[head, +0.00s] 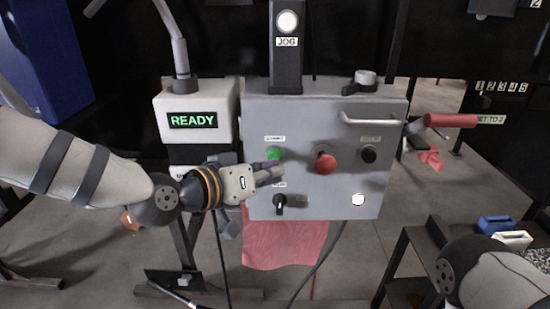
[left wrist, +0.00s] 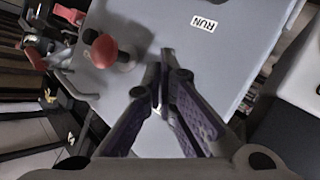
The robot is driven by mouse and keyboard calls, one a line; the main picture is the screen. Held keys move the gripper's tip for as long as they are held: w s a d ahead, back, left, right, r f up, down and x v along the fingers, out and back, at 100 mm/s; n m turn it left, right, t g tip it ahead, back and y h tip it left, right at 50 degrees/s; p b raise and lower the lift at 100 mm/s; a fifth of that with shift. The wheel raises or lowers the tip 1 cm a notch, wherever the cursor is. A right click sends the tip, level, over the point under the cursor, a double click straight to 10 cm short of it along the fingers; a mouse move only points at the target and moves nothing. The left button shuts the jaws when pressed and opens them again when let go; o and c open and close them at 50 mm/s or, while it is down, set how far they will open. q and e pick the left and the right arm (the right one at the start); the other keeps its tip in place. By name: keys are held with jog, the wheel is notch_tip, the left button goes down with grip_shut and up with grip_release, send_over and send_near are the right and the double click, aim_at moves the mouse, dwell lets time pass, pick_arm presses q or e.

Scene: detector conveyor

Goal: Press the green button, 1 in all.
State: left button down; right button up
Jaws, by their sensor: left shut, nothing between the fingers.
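The green button (head: 275,153) is on the upper left of the grey control panel (head: 330,113), under a small label. Its lower part is close to my left gripper's fingertips. My left gripper (head: 276,170) comes in from the left, shut and empty, with its tips at or just in front of the panel, just below the green button in the picture. I cannot tell whether they touch it. In the left wrist view the shut fingertips (left wrist: 166,56) point at the panel face (left wrist: 220,60), and no green shows there. My right gripper is out of view; only part of my right arm shows.
A red mushroom button (head: 325,163) and a black knob (head: 369,154) are to the right of the green button. A black switch (head: 280,202) is below. A handle (head: 370,119) juts out at upper right. A display box (head: 195,121) reading READY stands at left.

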pick_arm(q)
jog(key=shift+w, duration=0.5)
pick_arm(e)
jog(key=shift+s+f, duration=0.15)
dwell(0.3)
pick_arm(q)
jog(key=shift+r, duration=0.1)
jog(key=shift+s+p, duration=0.35)
jog(key=shift+s, duration=0.6)
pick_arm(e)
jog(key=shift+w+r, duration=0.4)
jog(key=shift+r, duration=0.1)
pick_arm(q)
jog(key=s+p, duration=0.2)
jog(key=s, duration=0.3)
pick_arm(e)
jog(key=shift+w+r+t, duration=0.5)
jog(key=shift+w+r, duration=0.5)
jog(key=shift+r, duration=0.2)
